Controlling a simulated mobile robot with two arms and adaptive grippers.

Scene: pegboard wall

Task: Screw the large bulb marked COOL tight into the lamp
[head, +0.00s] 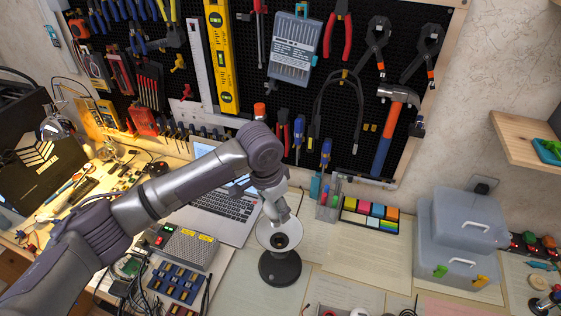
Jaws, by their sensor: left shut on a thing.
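The lamp stands on the bench with a round black base (280,268) and a pale dish-like shade (263,236) that opens upward. A dark round centre shows inside the shade. My left gripper (282,216) comes down from above into the shade's opening, shut on what appears to be the large bulb. The bulb is mostly hidden by the fingers and too small to make out clearly. I cannot read a COOL mark or see how the bulb sits against the socket. My right gripper is not in view.
An open laptop (222,206) stands close behind and left of the lamp. A grey box with buttons (184,248) is at its left. Sticky notes (370,215) and grey cases (455,240) are to the right. Papers cover the bench between. Tools hang on the pegboard behind.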

